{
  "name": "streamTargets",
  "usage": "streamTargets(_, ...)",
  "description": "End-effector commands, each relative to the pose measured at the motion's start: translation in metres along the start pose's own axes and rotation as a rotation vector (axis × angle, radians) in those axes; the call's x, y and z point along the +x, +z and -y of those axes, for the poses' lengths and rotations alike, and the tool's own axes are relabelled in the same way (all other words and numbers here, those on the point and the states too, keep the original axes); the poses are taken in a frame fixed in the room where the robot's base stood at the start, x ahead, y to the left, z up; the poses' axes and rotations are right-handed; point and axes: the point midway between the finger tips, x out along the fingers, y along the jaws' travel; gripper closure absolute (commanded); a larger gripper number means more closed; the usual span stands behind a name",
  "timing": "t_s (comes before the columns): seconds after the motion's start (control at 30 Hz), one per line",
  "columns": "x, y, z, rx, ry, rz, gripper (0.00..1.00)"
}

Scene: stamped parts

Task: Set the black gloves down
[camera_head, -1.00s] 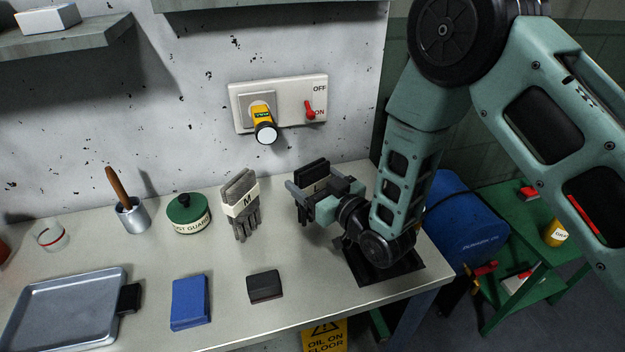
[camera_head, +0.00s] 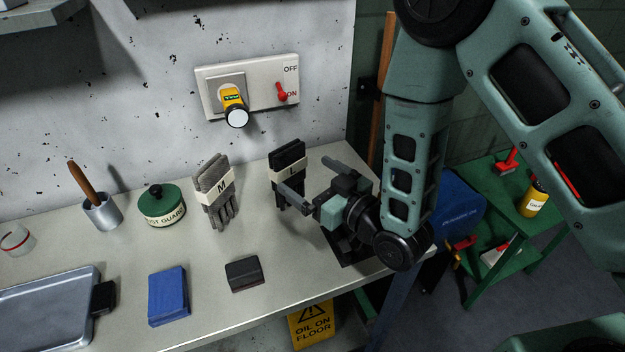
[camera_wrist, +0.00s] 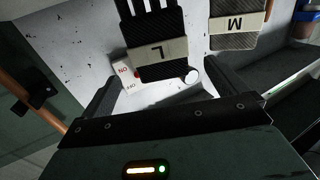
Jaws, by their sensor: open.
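The black gloves (camera_head: 289,160), a bundle with a pale band marked L, stand upright on the bench with their fingers down. Their lower end is partly hidden behind one finger of my gripper. My gripper (camera_head: 304,174) is open and empty, in front of the gloves and to their right. In the wrist view the black gloves (camera_wrist: 157,70) show beyond the fingertips of my gripper (camera_wrist: 160,76), with a gap on both sides.
Grey gloves (camera_head: 215,187) marked M stand close to the left. A dark block (camera_head: 244,274), a blue block (camera_head: 168,296), a green-lidded tin (camera_head: 162,206) and a tray (camera_head: 45,310) sit on the bench (camera_head: 215,310). The wall switch panel (camera_head: 268,88) is behind.

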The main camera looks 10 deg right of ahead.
Motion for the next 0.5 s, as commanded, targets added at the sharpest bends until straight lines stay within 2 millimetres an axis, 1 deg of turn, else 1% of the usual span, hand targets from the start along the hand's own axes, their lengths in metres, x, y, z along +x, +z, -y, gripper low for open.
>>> streamTargets(0.1,-0.003,0.000,0.000,0.000,0.000,-0.001,0.02)
streamTargets(0.27,-0.001,-0.002,0.001,0.001,0.000,0.021,0.02)
streamTargets(0.37,0.003,-0.004,0.003,0.003,-0.002,0.082,0.02)
streamTargets(0.5,0.005,-0.008,0.011,0.013,-0.007,0.254,0.02)
